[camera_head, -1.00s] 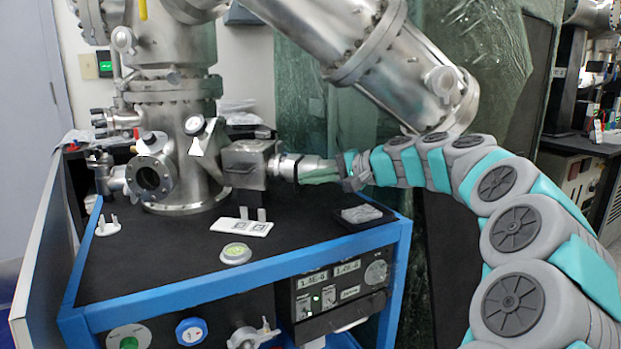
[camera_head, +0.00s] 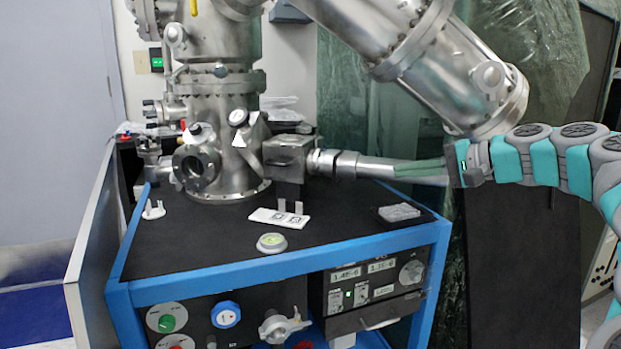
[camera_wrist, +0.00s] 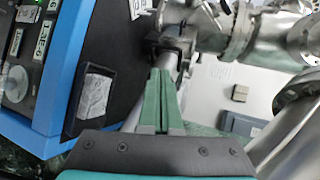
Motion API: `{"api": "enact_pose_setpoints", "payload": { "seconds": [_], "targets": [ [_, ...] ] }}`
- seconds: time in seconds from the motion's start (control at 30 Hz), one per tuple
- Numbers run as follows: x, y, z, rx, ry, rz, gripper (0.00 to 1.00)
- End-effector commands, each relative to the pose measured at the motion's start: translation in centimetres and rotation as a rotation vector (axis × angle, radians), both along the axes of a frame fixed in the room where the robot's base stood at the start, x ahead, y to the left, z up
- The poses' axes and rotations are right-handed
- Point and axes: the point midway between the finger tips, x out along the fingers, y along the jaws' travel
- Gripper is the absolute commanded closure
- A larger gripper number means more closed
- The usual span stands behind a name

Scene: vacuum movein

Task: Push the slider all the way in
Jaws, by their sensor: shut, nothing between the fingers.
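The slider (camera_head: 350,163) is a silver horizontal rod with a dark ring, sticking out to the right from the grey block on the steel chamber. It also shows in the wrist view (camera_wrist: 168,60), just beyond my fingertips. My gripper (camera_head: 396,170) is to the right of the slider, its green fingers pointing left toward the rod's outer end. In the wrist view my gripper (camera_wrist: 160,72) has its fingers together, with nothing between them. The fingertips overlap the rod's end in the picture; I cannot tell whether they touch it.
The steel chamber (camera_head: 220,135) stands on a black-topped cart with a blue frame (camera_head: 280,265). A white plate with pegs (camera_head: 278,217), a round disc (camera_head: 271,242) and a grey tray (camera_head: 399,212) lie on the top. A large steel tube (camera_head: 430,60) slants above my arm.

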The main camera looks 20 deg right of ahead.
Motion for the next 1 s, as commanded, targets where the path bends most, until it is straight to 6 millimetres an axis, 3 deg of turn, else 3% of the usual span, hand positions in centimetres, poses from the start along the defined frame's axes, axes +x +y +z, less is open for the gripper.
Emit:
{"api": "enact_pose_setpoints", "payload": {
  "seconds": [0.07, 0.17, 0.27, 0.33, 0.5, 0.63, 0.8, 1.0],
  "targets": [
    [0.0, 0.3, -0.1, -0.004, 0.002, 0.006, 1.0],
    [-0.1, 2.5, -0.5, -0.029, 0.019, 0.044, 1.0],
    [-0.6, 7.1, -1.8, -0.092, 0.058, 0.124, 1.0],
    [-1.6, 11.3, -3.4, -0.158, 0.098, 0.199, 1.0],
    [-6.2, 20.6, -9.0, -0.359, 0.211, 0.392, 1.0],
    [-11.7, 25.4, -14.5, -0.533, 0.31, 0.534, 1.0],
    [-19.8, 27.3, -21.6, -0.763, 0.443, 0.685, 1.0],
    [-28.7, 24.9, -28.1, -0.988, 0.591, 0.807, 1.0]
  ]
}}
